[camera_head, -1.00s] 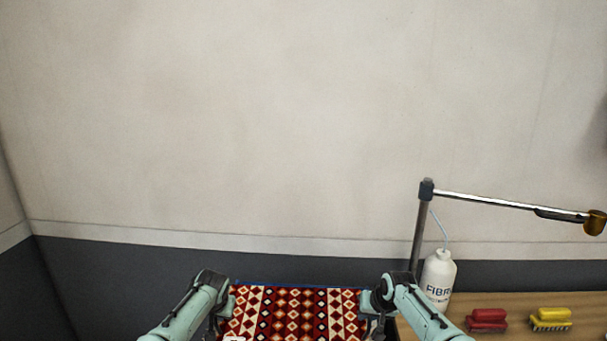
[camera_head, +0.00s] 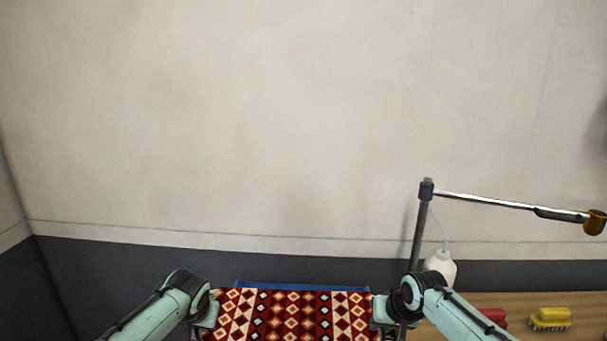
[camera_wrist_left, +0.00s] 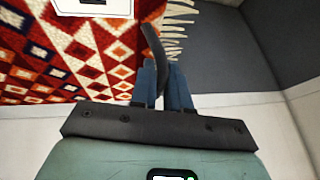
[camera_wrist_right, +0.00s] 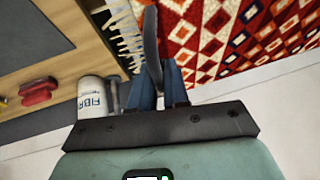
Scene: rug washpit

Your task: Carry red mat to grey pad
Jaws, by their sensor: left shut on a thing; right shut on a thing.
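The red mat (camera_head: 292,315) has a red, white and black diamond pattern and hangs between my two arms at the bottom of the head view. It also shows in the left wrist view (camera_wrist_left: 62,48) and the right wrist view (camera_wrist_right: 245,38), with pale fringe at its ends. My left gripper (camera_wrist_left: 158,62) is shut on one edge of the mat. My right gripper (camera_wrist_right: 153,58) is shut on the opposite edge. In the head view the fingertips are hidden by my arms.
A pole with a swing arm (camera_head: 485,202) stands close beside my right arm. A blue edge (camera_head: 300,286) shows behind the mat.

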